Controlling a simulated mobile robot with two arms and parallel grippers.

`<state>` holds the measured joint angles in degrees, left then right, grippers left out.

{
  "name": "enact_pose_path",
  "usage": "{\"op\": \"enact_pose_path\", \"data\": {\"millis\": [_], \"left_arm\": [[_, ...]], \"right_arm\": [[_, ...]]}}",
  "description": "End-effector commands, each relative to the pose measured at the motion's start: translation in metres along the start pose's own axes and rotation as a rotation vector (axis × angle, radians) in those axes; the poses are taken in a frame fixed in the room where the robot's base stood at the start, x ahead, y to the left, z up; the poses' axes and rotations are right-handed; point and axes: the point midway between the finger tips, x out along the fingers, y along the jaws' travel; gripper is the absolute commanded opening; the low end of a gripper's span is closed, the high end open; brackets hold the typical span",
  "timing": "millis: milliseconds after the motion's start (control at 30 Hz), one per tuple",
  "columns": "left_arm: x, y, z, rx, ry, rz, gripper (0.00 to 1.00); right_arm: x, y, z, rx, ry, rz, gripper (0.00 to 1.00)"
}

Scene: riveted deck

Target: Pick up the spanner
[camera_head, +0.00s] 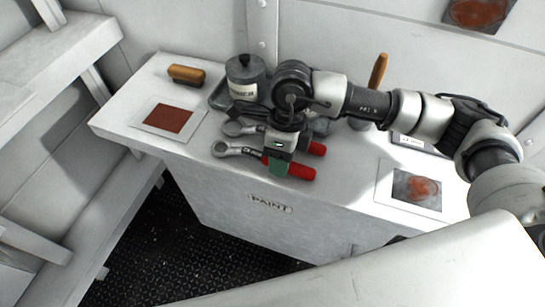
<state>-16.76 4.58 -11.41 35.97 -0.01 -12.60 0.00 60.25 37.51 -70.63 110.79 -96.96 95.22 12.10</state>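Two wrench-like spanners with grey ring heads and red grips lie side by side on the white bench (330,185). The nearer spanner (226,149) has its head to the left and its red grip to the right. The farther spanner (237,128) lies just behind it, pointing the same way. My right gripper (277,165) reaches down over the middle of the nearer spanner and hides part of both. A green patch shows at its tip. Whether its fingers are apart or closed on the spanner cannot be seen. My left gripper is not in view.
A dark lidded pot (246,76) stands behind the spanners on a grey tray. A wooden-backed brush (187,73) and a red swatch card (168,118) lie to the left. A stained card (416,190) lies to the right. A wooden handle (378,71) stands up behind my arm.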

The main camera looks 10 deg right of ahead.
Motion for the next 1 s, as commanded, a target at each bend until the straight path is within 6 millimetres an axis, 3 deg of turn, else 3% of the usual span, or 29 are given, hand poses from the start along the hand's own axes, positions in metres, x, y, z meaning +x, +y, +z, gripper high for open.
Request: {"op": "enact_pose_path", "data": {"millis": [200,433,767,1000], "left_arm": [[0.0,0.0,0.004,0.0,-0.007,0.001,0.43],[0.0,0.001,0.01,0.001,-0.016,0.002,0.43],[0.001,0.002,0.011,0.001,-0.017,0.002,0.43],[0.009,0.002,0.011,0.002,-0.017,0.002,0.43]], "right_arm": [[0.001,0.0,0.0,0.0,0.0,0.0,0.33],[0.0,0.0,0.001,0.0,-0.001,0.0,0.0],[-0.004,0.001,0.001,-0.001,-0.002,-0.001,0.0],[-0.034,0.009,0.002,-0.002,-0.005,-0.005,0.0]]}}
